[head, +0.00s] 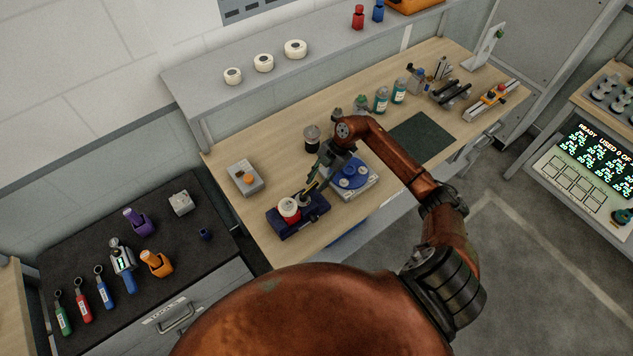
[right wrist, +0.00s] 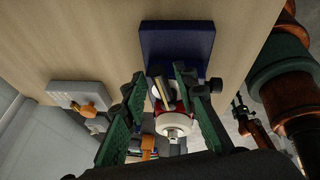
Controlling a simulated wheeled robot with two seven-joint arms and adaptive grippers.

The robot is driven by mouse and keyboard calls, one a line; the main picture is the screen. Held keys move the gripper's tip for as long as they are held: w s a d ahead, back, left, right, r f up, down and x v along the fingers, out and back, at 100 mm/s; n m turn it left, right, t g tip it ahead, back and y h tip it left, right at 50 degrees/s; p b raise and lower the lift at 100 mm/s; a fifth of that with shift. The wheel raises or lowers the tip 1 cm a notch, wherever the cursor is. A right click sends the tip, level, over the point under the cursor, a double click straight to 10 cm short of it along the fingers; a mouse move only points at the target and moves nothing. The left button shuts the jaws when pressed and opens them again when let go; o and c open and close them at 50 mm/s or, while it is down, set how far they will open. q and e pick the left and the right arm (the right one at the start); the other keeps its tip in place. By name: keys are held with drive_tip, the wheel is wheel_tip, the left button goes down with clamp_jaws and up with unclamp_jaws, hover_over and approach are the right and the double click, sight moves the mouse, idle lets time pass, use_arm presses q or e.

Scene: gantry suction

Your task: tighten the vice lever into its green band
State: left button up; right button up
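A dark blue block-like fixture (head: 312,220), which may be the vice, sits near the table's front edge. It carries a red and white round part (head: 289,207). In the right wrist view the blue body (right wrist: 178,45) lies beyond my fingertips, and the white round part (right wrist: 176,124) shows between the fingers. A short pale bar (right wrist: 164,92), possibly the lever, stands in the gap between the fingertips. My right gripper (head: 311,187) is at the fixture; its green fingers (right wrist: 160,78) are apart, with no clear grip. I cannot make out a green band. My left gripper is not in view.
A blue and white round device (head: 366,190) stands close right of the gripper. A dark jar (head: 312,138) and bottles (head: 381,100) stand behind. A grey box with an orange knob (head: 245,178) is at left. A dark green mat (head: 422,138) lies bare at right.

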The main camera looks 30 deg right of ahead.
clamp_jaws()
drive_tip(key=shift+r, duration=0.1)
idle(0.5)
